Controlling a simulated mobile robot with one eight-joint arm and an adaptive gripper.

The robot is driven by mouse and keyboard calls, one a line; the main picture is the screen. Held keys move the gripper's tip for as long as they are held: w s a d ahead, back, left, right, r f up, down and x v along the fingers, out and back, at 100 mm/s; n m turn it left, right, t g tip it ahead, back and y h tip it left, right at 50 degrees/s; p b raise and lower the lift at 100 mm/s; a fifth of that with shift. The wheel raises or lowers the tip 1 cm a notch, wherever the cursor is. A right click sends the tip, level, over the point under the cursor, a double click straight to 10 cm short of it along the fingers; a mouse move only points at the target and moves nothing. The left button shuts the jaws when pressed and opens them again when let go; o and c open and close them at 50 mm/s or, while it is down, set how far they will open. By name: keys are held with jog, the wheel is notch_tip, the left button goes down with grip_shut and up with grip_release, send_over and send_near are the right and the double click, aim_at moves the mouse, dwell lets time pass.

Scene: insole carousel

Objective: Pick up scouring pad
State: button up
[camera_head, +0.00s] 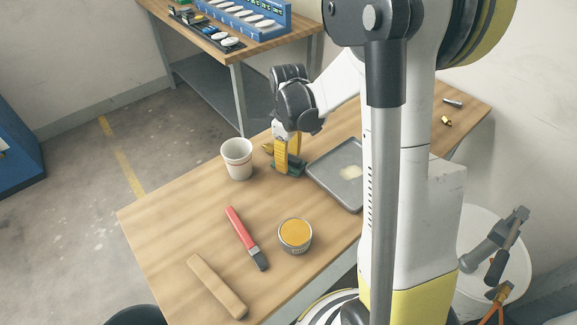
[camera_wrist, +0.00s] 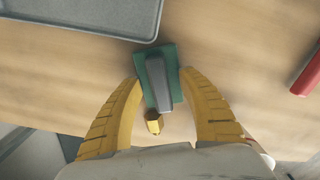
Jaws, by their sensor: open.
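The scouring pad (camera_wrist: 173,58) is a flat green square on the wooden table in the wrist view. A dark grey bar-like object (camera_wrist: 157,82) appears on or over it, and a small brass-yellow piece (camera_wrist: 154,124) shows at its near end. Whether these two are joined cannot be told. My gripper (camera_wrist: 163,80) is open, its yellow fingers on the left and right of the pad, tips close to its edges. In the head view my gripper (camera_head: 287,165) points down at the pad (camera_head: 296,169), which is largely hidden behind the fingers.
A grey tray (camera_head: 325,174) lies close right of my gripper. A white cup (camera_head: 237,160) stands close left. The table's left part is clear.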

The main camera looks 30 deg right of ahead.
aim_at(290, 156)
grip_shut()
dwell(0.3)
jog(key=shift+r+p, duration=0.35)
jog(key=shift+r, duration=0.1)
notch_tip(290, 156, up, 4)
jog(key=shift+s+d+p, duration=0.15)
jog(key=shift+p, duration=0.95)
jog(key=s+d+r+p, duration=0.3)
jog(key=s+d+r, duration=0.3)
jog(key=s+d, duration=0.1)
jog(key=shift+s+d+p, duration=0.3)
jog(key=shift+s+d, duration=0.05)
jog(key=shift+d, duration=0.35)
